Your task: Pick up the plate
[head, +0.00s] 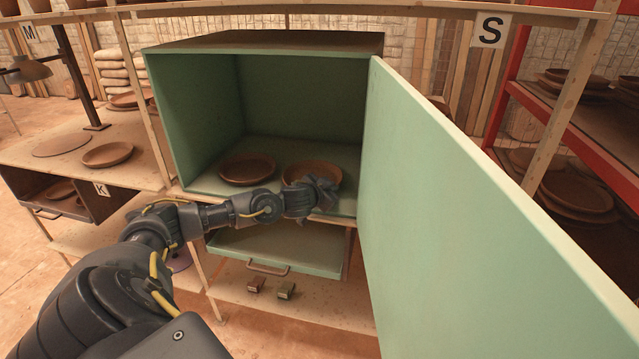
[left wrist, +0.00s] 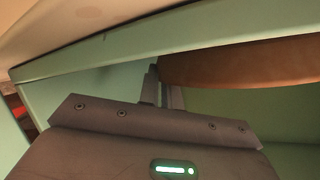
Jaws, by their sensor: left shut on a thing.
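Two brown round plates are inside the open green cabinet (head: 200,120). The left plate (head: 246,168) lies on the cabinet floor. The right plate (head: 300,168) is at my left gripper (head: 318,192), which reaches in over the front edge and is shut on the plate's near rim. In the left wrist view the plate (left wrist: 235,62) shows as a brown band at the fingers (left wrist: 163,90). The fingertips are partly hidden by the gripper body. I cannot tell whether the plate is clear of the cabinet floor. My right gripper is not in view.
The green door (head: 470,200) stands open on the right. Below the cabinet is a green drawer (head: 280,250) with a handle. Two small blocks (head: 270,288) lie on the lower shelf. Another plate (head: 107,154) lies on the left table. Red shelving (head: 580,130) holds more plates at right.

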